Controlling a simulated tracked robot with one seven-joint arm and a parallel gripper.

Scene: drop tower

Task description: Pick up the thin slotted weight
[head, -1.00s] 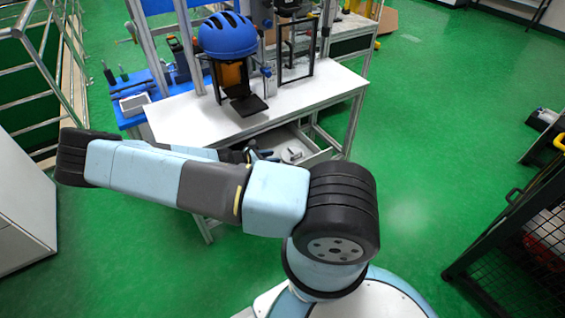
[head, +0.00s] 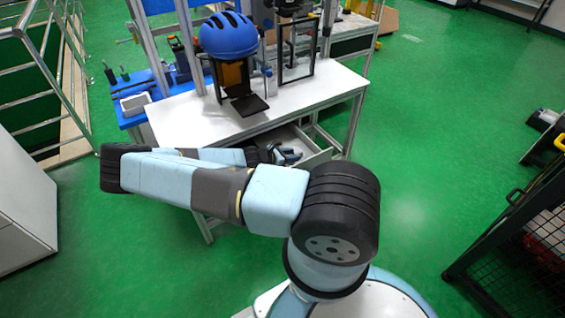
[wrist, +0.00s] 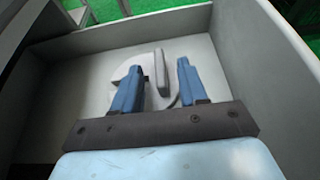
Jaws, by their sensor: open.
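The thin slotted weight (wrist: 161,76) lies in an open grey drawer (wrist: 240,60) under the white workbench. In the wrist view it is a pale grey round plate with a raised upright bar, and its near part is hidden by my gripper. My gripper (wrist: 159,68) is open, with its two blue fingers on either side of the bar; I cannot tell whether they touch it. In the head view my gripper (head: 290,155) is at the drawer, and the weight cannot be made out there.
Drawer walls stand close around my gripper. Above is the white bench top (head: 200,118), with a blue helmet (head: 229,36) on a drop rig and a black plate (head: 248,104). A blue side table (head: 130,112) holds tools and a white tray. Green floor is free to the right.

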